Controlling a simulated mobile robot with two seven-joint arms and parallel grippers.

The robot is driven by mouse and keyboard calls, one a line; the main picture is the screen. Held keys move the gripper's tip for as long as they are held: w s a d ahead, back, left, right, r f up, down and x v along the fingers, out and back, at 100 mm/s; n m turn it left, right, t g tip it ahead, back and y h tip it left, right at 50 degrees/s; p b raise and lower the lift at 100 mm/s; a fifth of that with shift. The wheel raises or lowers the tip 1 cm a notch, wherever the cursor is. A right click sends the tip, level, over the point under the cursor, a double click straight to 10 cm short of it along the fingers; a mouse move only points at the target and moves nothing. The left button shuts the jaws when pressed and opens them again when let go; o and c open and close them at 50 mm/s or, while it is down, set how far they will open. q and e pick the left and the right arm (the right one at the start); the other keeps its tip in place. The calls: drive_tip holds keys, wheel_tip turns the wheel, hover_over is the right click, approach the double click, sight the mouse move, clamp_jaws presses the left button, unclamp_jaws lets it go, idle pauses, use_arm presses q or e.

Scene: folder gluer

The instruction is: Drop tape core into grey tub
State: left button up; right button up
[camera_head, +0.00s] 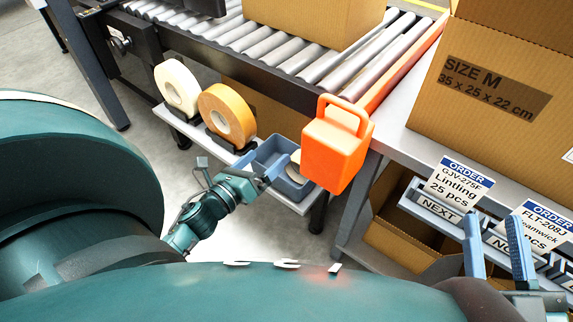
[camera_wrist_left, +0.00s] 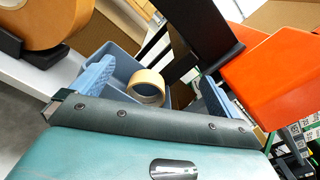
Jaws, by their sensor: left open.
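The grey tub (camera_head: 283,148) is a small blue-grey bin at the end of the low shelf, partly behind the orange holder in the head view. It also shows in the left wrist view (camera_wrist_left: 122,60). The tape core (camera_wrist_left: 147,80), a tan ring, appears inside the tub, near its wall; in the head view the core (camera_head: 294,172) is mostly hidden. My left gripper (camera_head: 264,168) is at the tub with its blue fingers apart, one each side of the core in the wrist view, apparently not touching it. My right gripper (camera_head: 497,250) is open and empty at lower right.
A cream tape roll (camera_head: 177,88) and a tan tape roll (camera_head: 228,115) stand in black holders on the shelf left of the tub. The orange holder (camera_head: 335,150) hangs close on the right. A roller conveyor (camera_head: 270,45) runs behind; a large carton (camera_head: 490,90) stands at right.

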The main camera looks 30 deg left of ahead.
use_arm(q)
drive_tip(key=shift+s+a, duration=0.15)
drive_tip(key=shift+s, duration=1.95)
use_arm(e)
drive_tip(key=shift+s+a+f+m+g+h, duration=0.1)
drive_tip(key=shift+s+f+m+g+h, duration=0.1)
drive_tip(key=shift+f, duration=0.2)
drive_tip(key=shift+s+f+m+g+h, duration=0.1)
drive_tip(key=shift+f+m+h, duration=0.1)
drive_tip(key=shift+f, duration=0.2)
